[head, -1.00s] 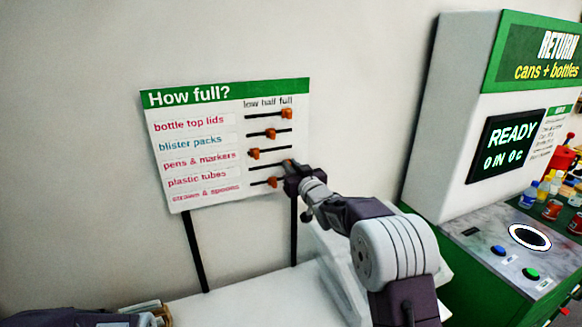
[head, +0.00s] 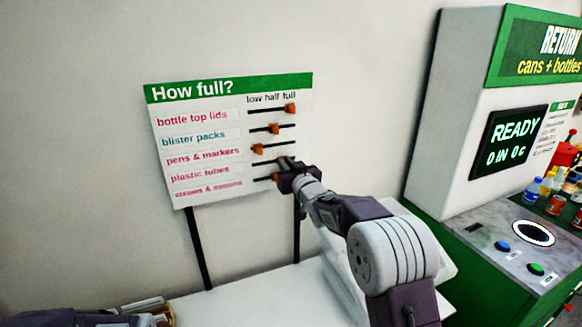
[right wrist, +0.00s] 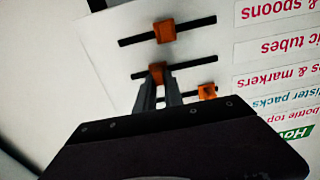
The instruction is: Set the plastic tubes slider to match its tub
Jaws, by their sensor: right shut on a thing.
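The white "How full?" board (head: 205,205) has a green header and several black slider tracks with orange knobs, one per row. My right gripper (head: 284,168) reaches in from the right, at the plastic tubes row, and hides its knob in the head view. In the right wrist view the board is upside down. There the fingers (right wrist: 158,88) are shut on the plastic tubes knob (right wrist: 157,72), which sits between the middle and the full end of its track. The straws & spoons knob (right wrist: 165,31) is near mid-track.
The pens & markers knob (head: 258,149) is toward low, the blister packs knob (head: 274,129) near half, the bottle top lids knob (head: 290,108) at full. A wooden box (head: 170,316) is cut off below. The return machine (head: 455,130) stands to the right.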

